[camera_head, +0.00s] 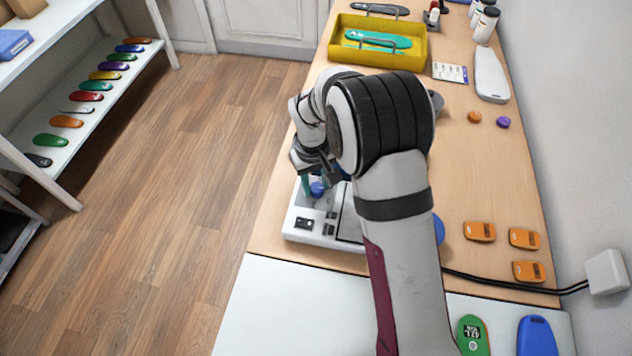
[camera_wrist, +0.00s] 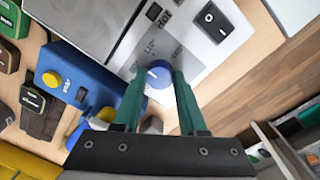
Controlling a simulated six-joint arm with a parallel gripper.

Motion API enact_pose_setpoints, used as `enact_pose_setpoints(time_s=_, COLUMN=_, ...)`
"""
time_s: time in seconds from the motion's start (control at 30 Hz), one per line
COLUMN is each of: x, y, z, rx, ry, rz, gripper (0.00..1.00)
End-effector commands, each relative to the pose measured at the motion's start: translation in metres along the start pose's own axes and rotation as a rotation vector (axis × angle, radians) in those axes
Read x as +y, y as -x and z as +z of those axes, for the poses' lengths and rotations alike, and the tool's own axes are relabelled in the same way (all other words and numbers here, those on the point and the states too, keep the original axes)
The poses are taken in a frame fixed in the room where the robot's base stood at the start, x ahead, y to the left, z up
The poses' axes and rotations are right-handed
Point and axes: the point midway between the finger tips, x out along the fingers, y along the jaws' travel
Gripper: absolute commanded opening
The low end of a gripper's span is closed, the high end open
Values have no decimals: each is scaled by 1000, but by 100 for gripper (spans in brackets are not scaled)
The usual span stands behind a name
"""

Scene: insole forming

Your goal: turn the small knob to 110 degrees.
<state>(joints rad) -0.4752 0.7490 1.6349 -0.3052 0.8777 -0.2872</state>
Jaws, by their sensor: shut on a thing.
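The small knob is blue with a white pointer line and sits on a white machine panel; it shows in the wrist view (camera_wrist: 158,77) and in the head view (camera_head: 317,189). My gripper has green fingers and is shut on the knob, one finger on each side, in the wrist view (camera_wrist: 157,85); it also shows in the head view (camera_head: 312,186). The white panel (camera_wrist: 222,62) has printed marks near the knob, too small to read as degrees. The fingers hide part of the knob's surroundings.
A black rocker switch (camera_wrist: 213,20) is on the panel. A blue box with a yellow button (camera_wrist: 52,79) stands beside the machine. A yellow tray (camera_head: 420,48) with a teal insole is at the far end of the table. Several orange devices (camera_head: 480,231) lie to the right.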

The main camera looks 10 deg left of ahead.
Motion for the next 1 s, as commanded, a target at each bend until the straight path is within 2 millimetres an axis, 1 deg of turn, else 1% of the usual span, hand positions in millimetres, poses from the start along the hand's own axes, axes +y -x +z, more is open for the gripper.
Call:
enact_pose_setpoints(time_s=0.2, x=0, y=0, z=0, rx=-10, ry=-190, rz=0, gripper=0)
enact_pose_setpoints(time_s=0.5, x=1, y=1, z=-1, rx=-19, ry=-394, rz=0, gripper=0)
enact_pose_setpoints(time_s=0.7, x=1, y=1, z=-1, rx=-23, ry=-475, rz=0, gripper=0)
enact_pose_setpoints(time_s=1.0, x=1, y=1, z=-1, rx=-25, ry=-519, rz=0, gripper=0)
